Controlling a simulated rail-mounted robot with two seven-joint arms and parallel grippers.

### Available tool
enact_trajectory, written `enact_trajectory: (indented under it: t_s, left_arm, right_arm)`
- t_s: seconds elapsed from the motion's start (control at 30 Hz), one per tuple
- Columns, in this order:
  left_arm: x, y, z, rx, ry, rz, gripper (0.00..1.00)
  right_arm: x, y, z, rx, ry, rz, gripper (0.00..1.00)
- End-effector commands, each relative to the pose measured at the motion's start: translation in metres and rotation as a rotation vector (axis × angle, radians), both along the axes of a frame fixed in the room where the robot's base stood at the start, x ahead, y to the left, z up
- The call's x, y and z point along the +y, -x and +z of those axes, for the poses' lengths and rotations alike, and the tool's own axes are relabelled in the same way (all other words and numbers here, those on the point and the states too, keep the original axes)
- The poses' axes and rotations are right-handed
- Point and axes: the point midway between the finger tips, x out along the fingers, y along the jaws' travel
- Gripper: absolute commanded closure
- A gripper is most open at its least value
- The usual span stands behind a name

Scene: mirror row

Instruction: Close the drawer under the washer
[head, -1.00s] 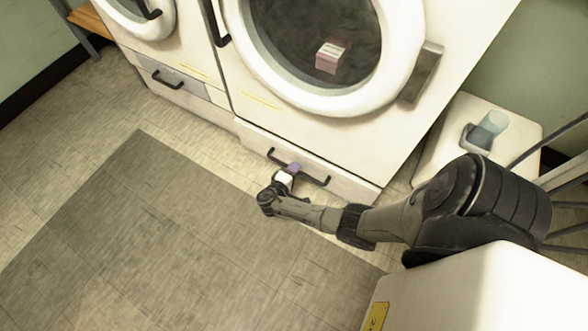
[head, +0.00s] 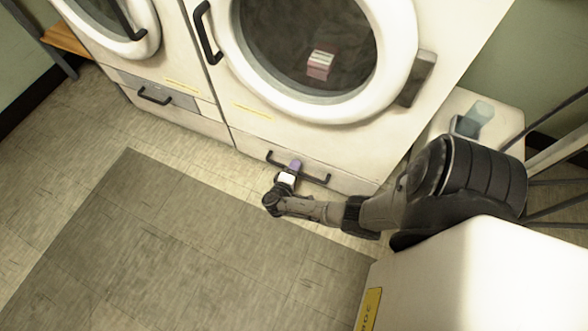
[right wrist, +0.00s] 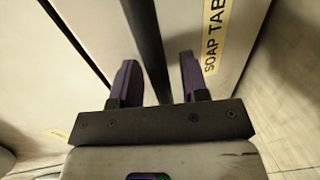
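The washer (head: 350,140) has a round door, and a low white drawer front (head: 345,182) with a black bar handle (head: 318,177) lies under it. How far the drawer stands out is hard to tell from above. My right gripper (head: 294,167) is at this handle, its purple fingertips over the middle of the bar. In the right wrist view the two purple fingers of my right gripper (right wrist: 158,82) stand apart. A dark bar (right wrist: 150,50), apparently the handle, runs between them with room on both sides. My left gripper is not in view.
A second machine (head: 172,60) with its own drawer (head: 158,96) stands to the left. A pink-and-white box (head: 320,65) shows at the washer's door glass. The floor (head: 190,240) in front is clear.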

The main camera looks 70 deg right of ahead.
Motion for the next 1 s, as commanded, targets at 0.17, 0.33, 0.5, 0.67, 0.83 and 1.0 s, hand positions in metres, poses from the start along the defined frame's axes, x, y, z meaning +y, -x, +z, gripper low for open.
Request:
enact_trajectory:
  t_s: [0.17, 0.33, 0.5, 0.67, 0.83, 1.0]
  left_arm:
    - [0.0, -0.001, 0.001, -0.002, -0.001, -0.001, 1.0]
    - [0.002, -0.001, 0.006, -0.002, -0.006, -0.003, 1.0]
    - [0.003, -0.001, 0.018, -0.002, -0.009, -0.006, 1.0]
    - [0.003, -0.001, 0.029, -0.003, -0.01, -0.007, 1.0]
    - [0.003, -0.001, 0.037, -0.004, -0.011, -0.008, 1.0]
    - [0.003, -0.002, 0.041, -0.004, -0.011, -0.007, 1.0]
  right_arm:
    - [0.001, 0.0, 0.0, 0.0, 0.0, 0.0, 0.59]
    - [0.011, -0.001, 0.004, 0.001, -0.002, -0.001, 0.59]
    - [0.039, -0.002, 0.011, 0.0, -0.004, 0.0, 0.59]
    - [0.071, -0.005, 0.017, 0.001, -0.003, 0.0, 0.59]
    - [0.101, -0.006, 0.022, 0.001, -0.003, 0.0, 0.59]
    - [0.122, -0.007, 0.026, 0.0, -0.001, 0.0, 0.59]
